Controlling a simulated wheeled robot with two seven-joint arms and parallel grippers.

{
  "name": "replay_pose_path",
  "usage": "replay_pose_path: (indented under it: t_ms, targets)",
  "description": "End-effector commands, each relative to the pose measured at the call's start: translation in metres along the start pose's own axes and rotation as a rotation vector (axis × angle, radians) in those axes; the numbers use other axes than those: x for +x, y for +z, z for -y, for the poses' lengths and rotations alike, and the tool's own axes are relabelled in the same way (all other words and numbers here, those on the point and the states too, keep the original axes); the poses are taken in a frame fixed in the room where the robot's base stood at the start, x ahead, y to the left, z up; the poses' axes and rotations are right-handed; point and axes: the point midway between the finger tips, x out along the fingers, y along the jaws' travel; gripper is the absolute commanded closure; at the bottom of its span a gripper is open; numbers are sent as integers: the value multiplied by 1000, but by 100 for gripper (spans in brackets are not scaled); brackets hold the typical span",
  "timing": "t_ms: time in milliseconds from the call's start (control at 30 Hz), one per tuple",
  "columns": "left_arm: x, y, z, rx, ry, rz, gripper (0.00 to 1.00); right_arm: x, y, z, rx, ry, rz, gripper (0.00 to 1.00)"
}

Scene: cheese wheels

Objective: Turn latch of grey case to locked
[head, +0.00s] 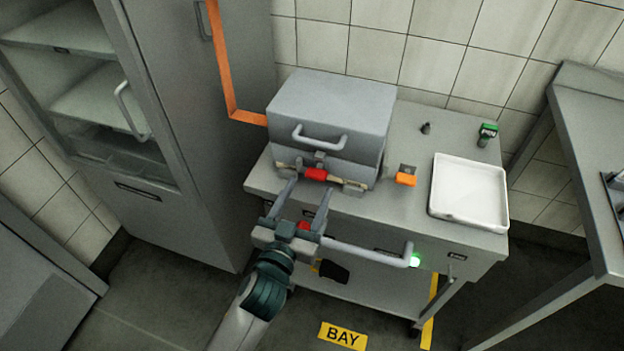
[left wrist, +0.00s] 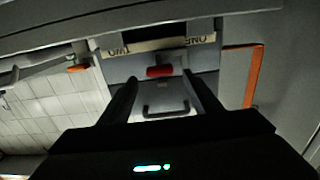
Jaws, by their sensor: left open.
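The grey case (head: 335,105) sits closed on the cart, with a grey handle on its front. Its latch (head: 316,174) has a red grip low on the front face, lying roughly level; it also shows in the left wrist view (left wrist: 160,71). My left gripper (head: 311,185) is open in front of the case. Its fingers point at the latch, one on either side of the red grip, with nothing visibly held. I cannot tell whether they touch it. My right gripper is not in view.
A cart handle (head: 370,255) juts out near my left gripper. A tall cabinet (head: 190,130) stands left.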

Motion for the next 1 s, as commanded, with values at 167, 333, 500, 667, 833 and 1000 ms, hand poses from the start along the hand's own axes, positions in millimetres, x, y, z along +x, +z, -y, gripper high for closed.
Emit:
replay_pose_path:
  t_ms: [167, 333, 500, 667, 833, 1000]
  targets:
    - [24, -1, -1, 0, 1, -1, 42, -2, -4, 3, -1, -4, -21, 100]
    - [34, -1, 0, 0, 1, -1, 42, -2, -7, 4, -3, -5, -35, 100]
    - [35, 0, 0, 0, 1, 0, 42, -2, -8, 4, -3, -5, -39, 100]
    - [35, 0, 0, 0, 1, 0, 42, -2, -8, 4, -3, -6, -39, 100]
    - [35, 0, 0, 0, 0, 0, 83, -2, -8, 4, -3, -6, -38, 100]
    - [35, 0, 0, 1, 0, 0, 83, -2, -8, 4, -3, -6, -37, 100]
